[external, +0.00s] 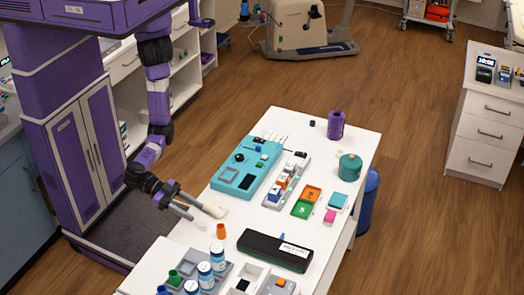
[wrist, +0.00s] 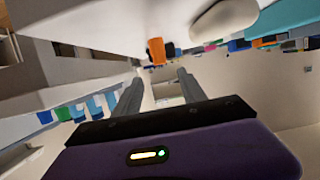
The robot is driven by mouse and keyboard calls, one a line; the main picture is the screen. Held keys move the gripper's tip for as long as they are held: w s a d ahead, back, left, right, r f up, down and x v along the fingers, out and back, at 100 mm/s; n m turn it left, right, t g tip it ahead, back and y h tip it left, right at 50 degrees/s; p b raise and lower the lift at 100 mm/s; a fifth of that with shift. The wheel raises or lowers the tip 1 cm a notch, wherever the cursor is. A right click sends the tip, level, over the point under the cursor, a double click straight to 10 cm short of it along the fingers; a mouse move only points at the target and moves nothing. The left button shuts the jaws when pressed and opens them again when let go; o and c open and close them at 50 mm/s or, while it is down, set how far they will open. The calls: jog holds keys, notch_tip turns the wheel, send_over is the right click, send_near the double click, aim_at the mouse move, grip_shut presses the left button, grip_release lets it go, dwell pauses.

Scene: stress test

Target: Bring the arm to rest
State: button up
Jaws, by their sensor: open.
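My gripper (external: 183,202) is at the left edge of the white table (external: 228,227) in the external view, with its fingers pointing right. The two fingers are apart with nothing between them. My purple and black arm hangs down from the upper left and bends toward the table. In the wrist view my gripper (wrist: 158,88) shows two grey fingers spread apart, and the picture is tilted. A pale rounded object (external: 214,210) lies on the table close to the fingertips; I cannot tell whether they touch it.
An orange cup (external: 221,231) stands near my gripper. A teal device (external: 244,172), a black case (external: 274,250), white-capped bottles (external: 218,257) and a purple bottle (external: 336,125) are on the table. A blue bin (external: 367,200) stands at its right. Open wooden floor lies beyond.

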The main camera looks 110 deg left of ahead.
dwell(0.5)
